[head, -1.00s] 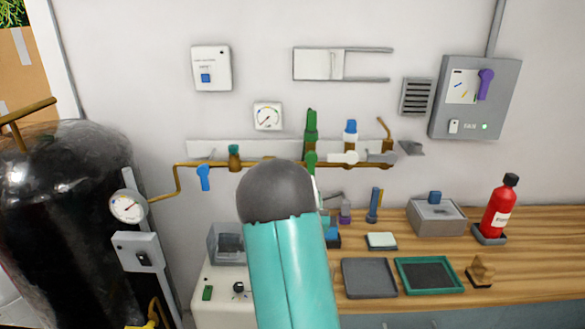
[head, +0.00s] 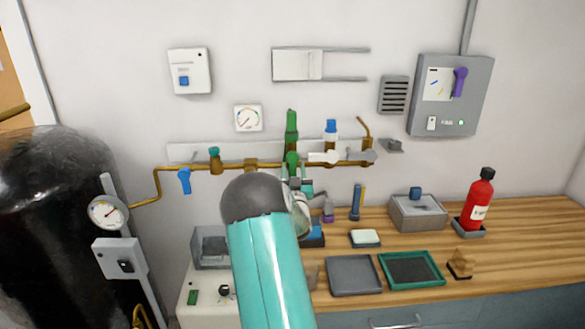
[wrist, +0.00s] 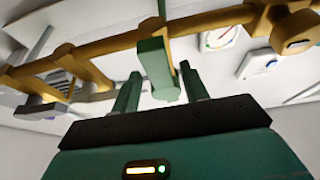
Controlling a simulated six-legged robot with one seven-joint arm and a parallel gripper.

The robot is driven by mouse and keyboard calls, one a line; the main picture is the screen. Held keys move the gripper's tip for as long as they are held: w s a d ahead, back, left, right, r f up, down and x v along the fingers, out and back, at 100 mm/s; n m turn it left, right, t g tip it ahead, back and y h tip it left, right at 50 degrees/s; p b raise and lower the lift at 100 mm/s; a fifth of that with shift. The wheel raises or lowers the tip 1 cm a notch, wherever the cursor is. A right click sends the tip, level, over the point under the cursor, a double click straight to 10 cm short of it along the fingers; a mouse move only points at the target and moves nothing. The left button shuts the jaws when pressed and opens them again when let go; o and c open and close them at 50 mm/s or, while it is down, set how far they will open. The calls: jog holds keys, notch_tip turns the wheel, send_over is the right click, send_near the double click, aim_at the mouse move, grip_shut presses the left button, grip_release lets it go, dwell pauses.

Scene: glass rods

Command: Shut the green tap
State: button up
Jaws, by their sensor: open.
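In the wrist view the green handle (wrist: 157,70) reaches from the pipe down between my two fingers. My gripper (wrist: 160,80) is open, with one finger on each side of the handle. I see a gap on both sides, smaller on the right, and cannot tell if either finger touches it. In the head view my gripper (head: 300,186) is just below the handle, partly hidden by my arm.
A white tap handle (head: 324,157) and a grey one (head: 358,157) sit close by on the right. A blue handle (head: 184,180) hangs at the left. The brass pipe (head: 202,168) runs along the wall. A wooden bench (head: 400,208) with trays lies below.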

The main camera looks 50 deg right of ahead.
jog(key=shift+x, duration=0.8)
jog(key=shift+a, duration=0.1)
grip_shut()
